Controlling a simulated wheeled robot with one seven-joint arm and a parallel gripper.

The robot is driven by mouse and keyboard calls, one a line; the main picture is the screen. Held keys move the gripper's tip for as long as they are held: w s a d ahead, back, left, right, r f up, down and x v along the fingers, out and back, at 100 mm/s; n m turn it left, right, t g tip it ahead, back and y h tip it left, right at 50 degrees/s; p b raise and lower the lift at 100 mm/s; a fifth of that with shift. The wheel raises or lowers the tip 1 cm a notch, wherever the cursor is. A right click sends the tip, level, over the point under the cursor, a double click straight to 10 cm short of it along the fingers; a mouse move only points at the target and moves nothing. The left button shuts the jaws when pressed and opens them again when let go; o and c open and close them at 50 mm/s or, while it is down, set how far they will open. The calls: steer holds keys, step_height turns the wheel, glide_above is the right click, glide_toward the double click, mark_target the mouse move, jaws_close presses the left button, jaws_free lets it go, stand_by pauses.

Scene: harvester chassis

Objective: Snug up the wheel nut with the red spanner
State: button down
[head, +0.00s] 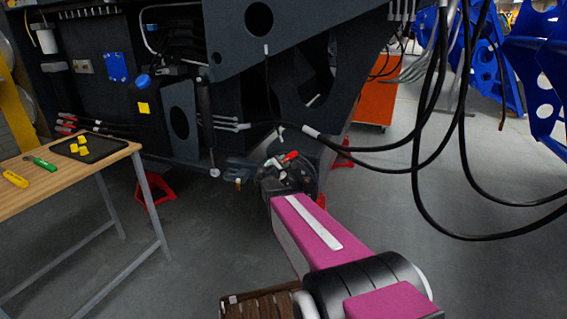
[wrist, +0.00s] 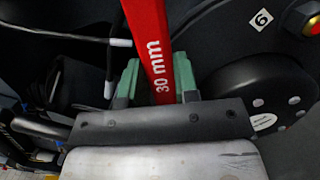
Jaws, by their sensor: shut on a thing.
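The red spanner (wrist: 155,60), marked "30 mm", sits between the green fingers of my gripper (wrist: 157,80). Its handle runs up out of the top of the wrist view, so its working end is hidden. A small red part of the spanner (head: 290,156) shows in the head view at my gripper (head: 281,166), in front of the dark chassis. In the wrist view a red, brass-ringed fitting (wrist: 313,27) lies at the upper right beside a "6" label. I cannot tell whether it is the wheel nut, or whether the spanner touches any nut.
A wooden table (head: 60,190) on the left holds a black tray (head: 95,150) with yellow blocks, a green-handled tool (head: 40,163) and a yellow one (head: 14,178). Black hoses (head: 420,180) hang at the right. A red stand (head: 150,190) is under the chassis.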

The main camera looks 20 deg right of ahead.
steer(key=v, duration=1.1)
steer(key=shift+s+d+r, duration=0.25)
steer(key=shift+s+r, duration=0.15)
steer(key=shift+s, duration=0.05)
stand_by(0.4)
stand_by(0.5)
steer(key=c, duration=1.7)
jaws_free()
jaws_close()
steer(key=w+a+r+n+t, duration=0.1)
steer(key=w+a+r+n, duration=0.4)
steer(key=w+n, duration=0.4)
steer(key=shift+a+r+y, duration=0.4)
steer(key=shift+r, duration=0.05)
